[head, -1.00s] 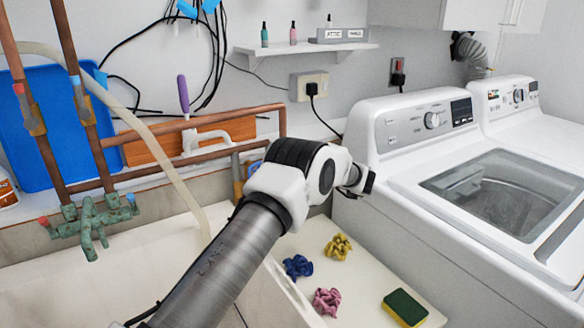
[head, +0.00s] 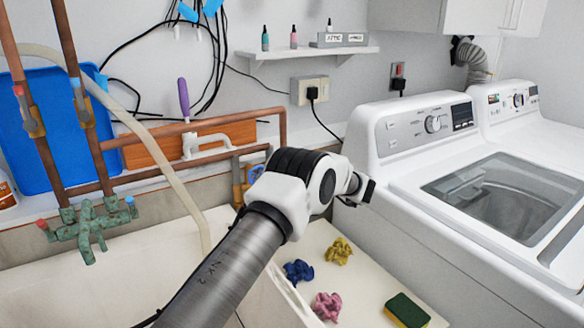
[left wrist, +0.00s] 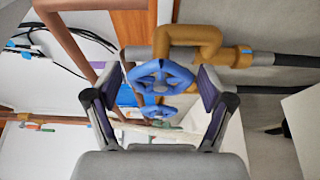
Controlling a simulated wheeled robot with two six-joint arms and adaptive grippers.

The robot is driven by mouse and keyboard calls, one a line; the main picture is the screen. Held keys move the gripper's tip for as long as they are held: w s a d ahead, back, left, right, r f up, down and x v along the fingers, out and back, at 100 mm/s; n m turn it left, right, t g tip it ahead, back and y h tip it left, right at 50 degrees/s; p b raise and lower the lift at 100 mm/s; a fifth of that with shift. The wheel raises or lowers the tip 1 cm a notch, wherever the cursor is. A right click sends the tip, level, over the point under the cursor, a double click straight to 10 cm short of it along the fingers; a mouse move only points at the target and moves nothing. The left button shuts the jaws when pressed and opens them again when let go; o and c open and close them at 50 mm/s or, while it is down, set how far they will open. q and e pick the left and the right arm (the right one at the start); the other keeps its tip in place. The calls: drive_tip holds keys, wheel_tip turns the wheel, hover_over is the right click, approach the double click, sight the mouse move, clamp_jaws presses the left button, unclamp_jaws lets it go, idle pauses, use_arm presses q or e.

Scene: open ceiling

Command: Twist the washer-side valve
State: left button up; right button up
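A blue wheel-shaped valve handle (left wrist: 160,78) on an ochre-brown pipe (left wrist: 190,45) sits in the middle of the left wrist view, framed by my left gripper (left wrist: 156,82). The gripper is open, with one finger on each side of the wheel and a visible gap to each. I cannot tell how far the wheel is ahead of the fingertips. A second, smaller blue part shows just below it. In the head view, the blue handle (head: 256,173) peeks out behind my left arm, which hides most of it and the fingers. My right gripper is not in view.
The white washer (head: 420,128) stands right of my arm. Copper pipes (head: 180,128) run along the wall. A green tap (head: 88,228) hangs over the sink at left. Crumpled cloths (head: 298,270) and a sponge (head: 406,310) lie on the surface below my arm.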

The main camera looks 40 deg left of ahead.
use_arm(q)
drive_tip(key=w+d, duration=0.1)
drive_tip(key=d, duration=1.1)
drive_tip(key=shift+w, duration=0.15)
drive_tip(key=shift+f, duration=0.1)
